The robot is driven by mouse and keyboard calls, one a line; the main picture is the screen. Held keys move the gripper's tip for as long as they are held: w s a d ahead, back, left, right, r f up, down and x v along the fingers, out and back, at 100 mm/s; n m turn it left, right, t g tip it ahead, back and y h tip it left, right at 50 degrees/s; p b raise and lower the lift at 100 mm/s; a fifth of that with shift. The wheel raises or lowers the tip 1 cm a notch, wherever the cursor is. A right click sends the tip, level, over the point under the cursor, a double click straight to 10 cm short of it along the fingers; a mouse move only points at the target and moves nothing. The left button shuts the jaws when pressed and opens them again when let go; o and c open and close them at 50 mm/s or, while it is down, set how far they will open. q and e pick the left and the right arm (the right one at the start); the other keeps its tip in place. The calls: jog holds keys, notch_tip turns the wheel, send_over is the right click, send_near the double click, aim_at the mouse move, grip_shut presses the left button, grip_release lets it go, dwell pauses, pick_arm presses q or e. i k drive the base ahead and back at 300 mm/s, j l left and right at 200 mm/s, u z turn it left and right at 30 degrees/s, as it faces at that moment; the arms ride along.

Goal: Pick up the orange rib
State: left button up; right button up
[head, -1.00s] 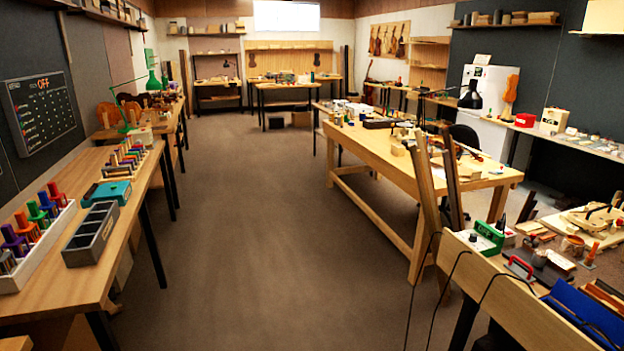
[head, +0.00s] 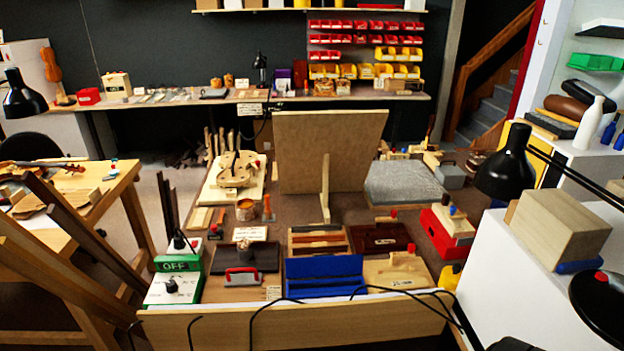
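I cannot pick out the orange rib for certain. In the head view, a shallow wooden tray (head: 319,253) on the bench (head: 290,318) holds several reddish-brown to orange-brown strips (head: 318,240), too small to tell apart. Behind it to the left, a pale violin form (head: 237,170) with upright clamps lies on a light board. An open blue case (head: 324,272) stands in front of the strips and looks empty. Neither of my grippers is in view.
A large upright board (head: 326,150) on a prop stands mid-bench. A green-and-white OFF box (head: 178,262) is at the front left, a red box (head: 447,232) at the right. Black cables (head: 310,301) cross the front edge. Long dark planks (head: 85,237) lean at the left.

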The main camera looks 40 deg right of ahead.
aim_at(334, 237)
jog(key=i+l+z, duration=0.1)
jog(key=i+z, duration=0.55)
jog(key=z, duration=0.15)
jog(key=i+j+z, duration=0.15)
jog(key=i+z, duration=0.2)
jog(key=i+j+z, duration=0.25)
jog(key=z, duration=0.15)
jog(key=i, duration=0.05)
